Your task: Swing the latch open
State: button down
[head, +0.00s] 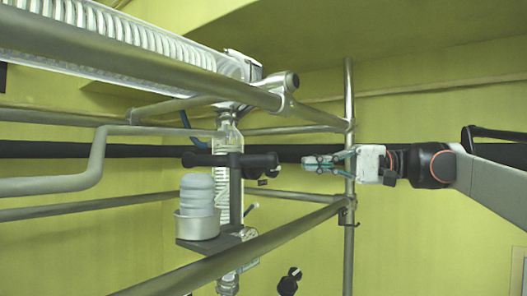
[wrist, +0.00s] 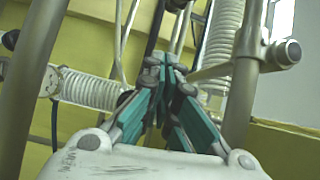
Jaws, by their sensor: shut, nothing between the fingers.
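My gripper (head: 318,162) is shut and empty in the head view, pointing left. In the wrist view its teal fingers (wrist: 167,78) meet at the tips. A dark horizontal bar with a thick rounded end (head: 262,161) sits on a dark upright plate, left of my fingertips. A visible gap separates it from them. It may be the latch, but I cannot tell for sure. The plate carries a small shelf (head: 208,243) with a metal cup (head: 196,225) and a pale ribbed stopper-like piece (head: 197,192). In the wrist view the fingers hide part of the scene, and I cannot pick out a latch.
A metal post (head: 349,100) stands just behind my gripper. A glass coil column (head: 130,50) runs along the upper left. A small black knob (head: 289,281) sits low in the middle.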

jog(key=shift+n+g, duration=0.4)
jog(key=s+a+p, duration=0.1)
jog(key=a, duration=0.2)
jog(key=s+a+p, duration=0.1)
jog(key=s+a, duration=0.1)
jog(key=s+a+r, duration=0.1)
jog(key=a, duration=0.2)
jog(key=shift+s+a+p, duration=0.2)
jog(key=shift+a+p, duration=0.15)
jog(key=shift+p, duration=0.05)
jog(key=shift+s+d+r+y, duration=0.1)
jog(key=shift+d+y, duration=0.05)
jog(key=shift+y, duration=0.15)
jog(key=shift+t, duration=0.4)
